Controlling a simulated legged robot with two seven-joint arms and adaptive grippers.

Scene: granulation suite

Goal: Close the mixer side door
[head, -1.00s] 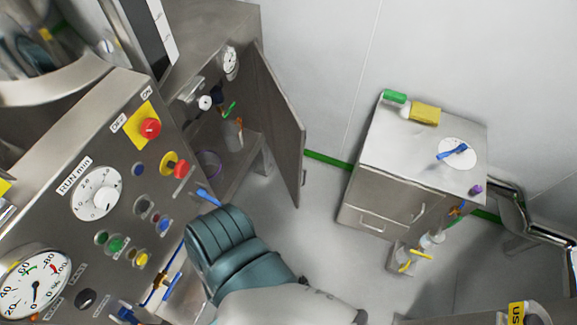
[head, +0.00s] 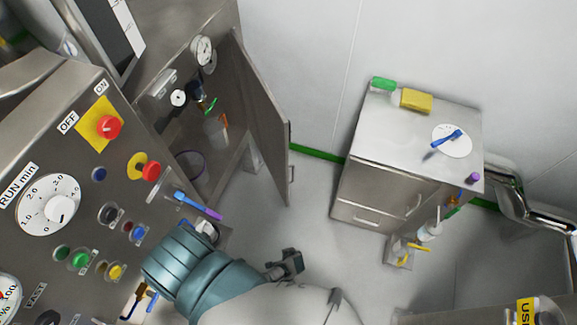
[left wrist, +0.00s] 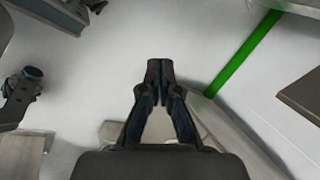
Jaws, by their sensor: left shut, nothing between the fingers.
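The mixer side door (head: 262,125) is a grey metal panel in the head view, standing wide open. Its far edge meets the cabinet, and a small handle (head: 291,174) sits on its free edge. The open compartment (head: 200,140) shows hoses and a purple ring inside. My left arm comes in from the bottom. A dark gripper part (head: 286,263) shows beyond it, over the floor, below and apart from the door. In the left wrist view my left gripper (left wrist: 158,70) is shut and empty, with its tips together. My right gripper is not in view.
The control panel (head: 90,200) with knobs and buttons is close at left. A low steel cabinet (head: 385,140) stands at right, with a yellow item (head: 416,101) and blue tool (head: 445,138) on top. The floor (head: 315,215) between is clear. Bottles stand beside the cabinet.

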